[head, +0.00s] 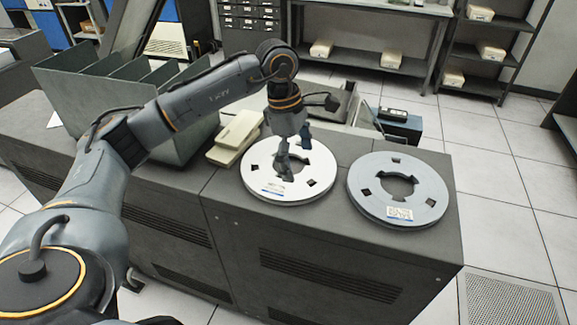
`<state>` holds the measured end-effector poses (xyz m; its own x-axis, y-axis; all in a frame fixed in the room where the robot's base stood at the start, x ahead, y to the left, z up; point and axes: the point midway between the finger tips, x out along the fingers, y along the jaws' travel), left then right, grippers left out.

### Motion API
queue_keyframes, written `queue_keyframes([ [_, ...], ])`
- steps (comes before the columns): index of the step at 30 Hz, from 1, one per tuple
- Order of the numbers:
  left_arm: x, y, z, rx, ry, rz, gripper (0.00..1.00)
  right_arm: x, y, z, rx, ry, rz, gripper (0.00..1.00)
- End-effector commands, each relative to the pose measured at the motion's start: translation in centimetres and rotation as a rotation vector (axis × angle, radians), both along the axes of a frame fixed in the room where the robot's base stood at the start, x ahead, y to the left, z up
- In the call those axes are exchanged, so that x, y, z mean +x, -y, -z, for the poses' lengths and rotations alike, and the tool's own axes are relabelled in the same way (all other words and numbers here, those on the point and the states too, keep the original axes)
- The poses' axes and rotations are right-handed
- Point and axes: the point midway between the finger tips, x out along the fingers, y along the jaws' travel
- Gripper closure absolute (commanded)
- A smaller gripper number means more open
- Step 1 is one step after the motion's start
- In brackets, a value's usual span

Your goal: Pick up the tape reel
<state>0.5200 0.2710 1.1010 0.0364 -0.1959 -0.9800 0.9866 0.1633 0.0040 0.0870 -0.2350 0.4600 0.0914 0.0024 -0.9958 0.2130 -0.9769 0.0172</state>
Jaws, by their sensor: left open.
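A white tape reel (309,186) lies flat on the dark grey cabinet top, with a small label on its near side. A second reel (362,182), light grey with a label near its front edge, lies flat to its right. My left gripper (292,163) points down over the white reel, with its fingers apart at the reel's middle. It hides part of the hub, and I cannot tell whether the fingers touch the reel. My right gripper is not in view.
Cream card stacks (236,137) lie left of the white reel, beside a grey divided bin (110,92). A dark box (398,124) stands behind the grey reel. The cabinet's right edge (461,235) is close to the grey reel, with open tiled floor beyond.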

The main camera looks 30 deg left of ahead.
Motion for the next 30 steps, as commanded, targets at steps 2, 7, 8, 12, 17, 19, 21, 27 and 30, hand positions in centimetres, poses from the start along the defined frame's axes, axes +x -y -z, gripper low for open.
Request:
queue_keyframes([
  [2,-0.1,-3.6,-1.1,0.111,-0.016,-0.022,0.06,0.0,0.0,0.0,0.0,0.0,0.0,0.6],
  [7,-0.6,-6.3,-1.4,0.199,-0.043,-0.042,0.06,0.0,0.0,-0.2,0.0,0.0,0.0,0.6],
  [8,-0.6,-6.4,-1.1,0.201,-0.046,-0.041,0.06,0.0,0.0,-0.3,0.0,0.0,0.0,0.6],
  [12,-0.7,-6.3,1.5,0.2,-0.048,-0.04,0.06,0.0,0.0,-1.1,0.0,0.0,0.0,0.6],
  [17,-0.6,-6.3,4.6,0.199,-0.047,-0.04,0.06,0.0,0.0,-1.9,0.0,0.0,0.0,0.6],
  [19,-0.6,-6.2,5.5,0.197,-0.045,-0.04,0.06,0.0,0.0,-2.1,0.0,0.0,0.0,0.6],
  [21,-0.6,-6.2,6.2,0.197,-0.045,-0.039,0.06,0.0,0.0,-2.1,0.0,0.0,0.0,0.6],
  [27,-0.4,-6.3,7.5,0.196,-0.047,-0.04,0.06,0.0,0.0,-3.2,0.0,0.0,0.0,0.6],
  [30,-0.1,-6.4,8.9,0.196,-0.048,-0.04,0.06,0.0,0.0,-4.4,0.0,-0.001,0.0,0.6],
])
